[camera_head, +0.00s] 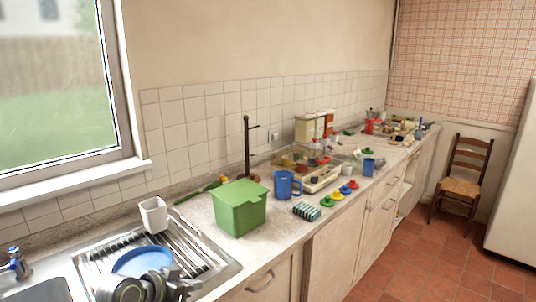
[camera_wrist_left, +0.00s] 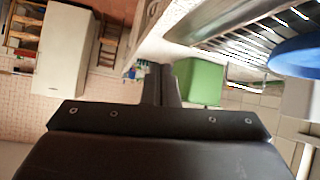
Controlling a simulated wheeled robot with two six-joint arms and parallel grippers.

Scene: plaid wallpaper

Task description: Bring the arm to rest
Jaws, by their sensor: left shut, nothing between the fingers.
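My left gripper (camera_head: 178,284) shows at the bottom of the head view, dark grey, in front of the sink drainer. In the left wrist view its fingers (camera_wrist_left: 158,84) are together with nothing between them. It is apart from the counter objects. A blue plate (camera_head: 142,261) lies on the drainer behind it and also shows at the right edge of the left wrist view (camera_wrist_left: 302,57). My right gripper is in neither view.
A green box (camera_head: 240,208) stands on the counter, with a white cup (camera_head: 153,214) at its left and a blue mug (camera_head: 286,185) at its right. Several small items line the counter further back. The red tiled floor (camera_head: 420,265) at right is clear up to a wooden chair (camera_head: 462,185).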

